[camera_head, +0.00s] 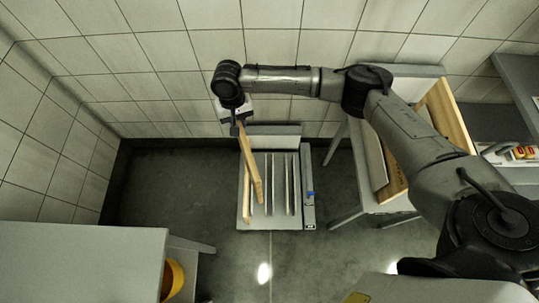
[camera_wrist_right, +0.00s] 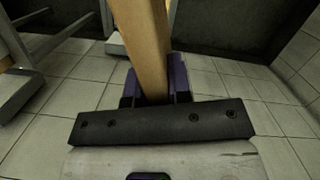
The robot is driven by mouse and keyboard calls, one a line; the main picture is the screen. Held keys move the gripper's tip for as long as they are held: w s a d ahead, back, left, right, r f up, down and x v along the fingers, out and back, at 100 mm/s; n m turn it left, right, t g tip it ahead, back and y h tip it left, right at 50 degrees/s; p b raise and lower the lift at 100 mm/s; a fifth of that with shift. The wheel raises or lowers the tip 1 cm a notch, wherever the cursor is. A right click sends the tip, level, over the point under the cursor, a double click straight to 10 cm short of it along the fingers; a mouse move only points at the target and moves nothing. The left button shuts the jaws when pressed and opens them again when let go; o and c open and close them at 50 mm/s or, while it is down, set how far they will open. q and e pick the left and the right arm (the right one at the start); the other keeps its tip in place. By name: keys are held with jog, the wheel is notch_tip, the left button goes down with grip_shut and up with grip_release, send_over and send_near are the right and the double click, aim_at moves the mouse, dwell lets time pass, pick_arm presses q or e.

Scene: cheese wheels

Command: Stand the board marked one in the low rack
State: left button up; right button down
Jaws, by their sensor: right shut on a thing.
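My right gripper (camera_head: 238,128) is shut on a wooden board (camera_head: 251,163), seen edge-on and tilted in the head view. In the right wrist view the board (camera_wrist_right: 142,45) runs between the purple-padded fingers of the right gripper (camera_wrist_right: 155,88). The low rack (camera_head: 275,221) stands on the floor with several thin upright dividers. The held board hangs over the left part of the rack; I cannot tell whether it touches it. No mark is readable on the board. A pale wooden edge (camera_head: 246,206) shows at the rack's left side. My left gripper is not in view.
A grey stand (camera_head: 346,207) right of the rack holds a large wooden board (camera_head: 447,113), behind my right arm. A grey table (camera_head: 75,255) with a yellow round thing (camera_head: 173,278) beside it is at the lower left. Tiled walls close off the back and left.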

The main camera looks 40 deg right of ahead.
jog(key=s+d+f+m+b, duration=0.1)
jog(key=f+b, duration=0.7)
jog(key=f, duration=0.9)
jog(key=s+d+f+m+b, duration=0.1)
jog(key=d+f+b, duration=0.3)
jog(key=f+b, duration=0.5)
jog(key=s+d+f+m+b, duration=0.1)
jog(key=s+d+f+b, duration=0.2)
jog(key=f+b, duration=0.6)
notch_tip(320, 180, down, 17)
jog(key=shift+s+f+m, duration=0.1)
jog(key=shift+s+m, duration=0.1)
jog(key=shift+m, duration=0.2)
jog(key=shift+a+f, duration=0.1)
jog(key=c, duration=1.1)
grip_release()
jog(key=shift+o, duration=0.7)
jog(key=shift+s, duration=0.1)
